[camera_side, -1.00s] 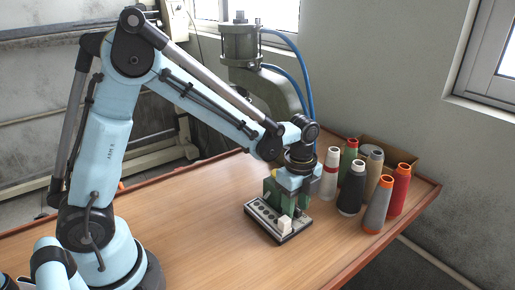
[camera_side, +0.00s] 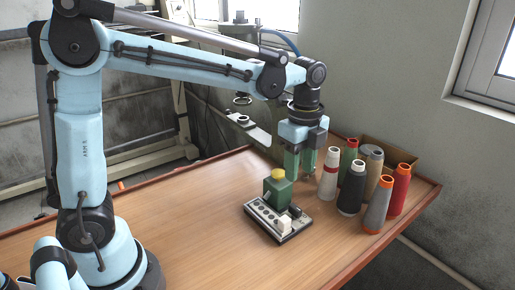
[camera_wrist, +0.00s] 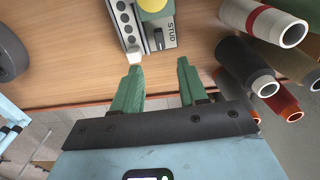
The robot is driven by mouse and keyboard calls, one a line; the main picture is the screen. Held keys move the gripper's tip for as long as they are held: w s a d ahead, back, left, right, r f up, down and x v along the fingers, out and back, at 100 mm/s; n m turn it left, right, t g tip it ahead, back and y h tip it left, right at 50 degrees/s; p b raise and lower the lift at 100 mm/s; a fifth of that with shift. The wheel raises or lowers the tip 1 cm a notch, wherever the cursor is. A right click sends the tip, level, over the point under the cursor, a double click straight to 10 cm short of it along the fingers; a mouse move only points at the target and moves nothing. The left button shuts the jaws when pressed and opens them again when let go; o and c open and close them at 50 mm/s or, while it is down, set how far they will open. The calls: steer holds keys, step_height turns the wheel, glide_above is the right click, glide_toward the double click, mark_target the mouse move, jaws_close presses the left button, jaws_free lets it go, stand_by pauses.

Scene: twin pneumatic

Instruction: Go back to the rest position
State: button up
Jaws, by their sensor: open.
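My gripper (camera_side: 299,163) hangs in the air above the table, pointing down, with its green fingers apart and nothing between them. In the wrist view the two green fingers (camera_wrist: 158,82) are spread and empty. Below and left of it in the side view, a grey box (camera_side: 278,221) with a row of round holes lies on the table. A green block with a yellow round top (camera_side: 278,183) stands on the box. The box also shows at the top of the wrist view (camera_wrist: 163,39), partly cut off, with a white block at its near end.
Several thread cones stand at the table's right end, close to my gripper, including a white-and-red one (camera_side: 328,178) and a black one (camera_side: 351,192). A cardboard box (camera_side: 400,157) is behind them. A grey pneumatic press (camera_side: 250,125) stands behind the table. The wooden table (camera_side: 185,215) is clear at left.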

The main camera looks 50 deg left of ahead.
steer(key=shift+r, duration=0.45)
steer(key=s+a+n+t, duration=0.2)
steer(key=s+n, duration=0.3)
steer(key=n, duration=0.4)
steer(key=s+a+f+n+t, duration=0.1)
steer(key=s+a+n+t, duration=0.1)
steer(key=s+n+t, duration=0.3)
steer(key=shift+s+a+f+n, duration=0.25)
steer(key=shift+s+a+n, duration=0.1)
steer(key=shift+n, duration=1.55)
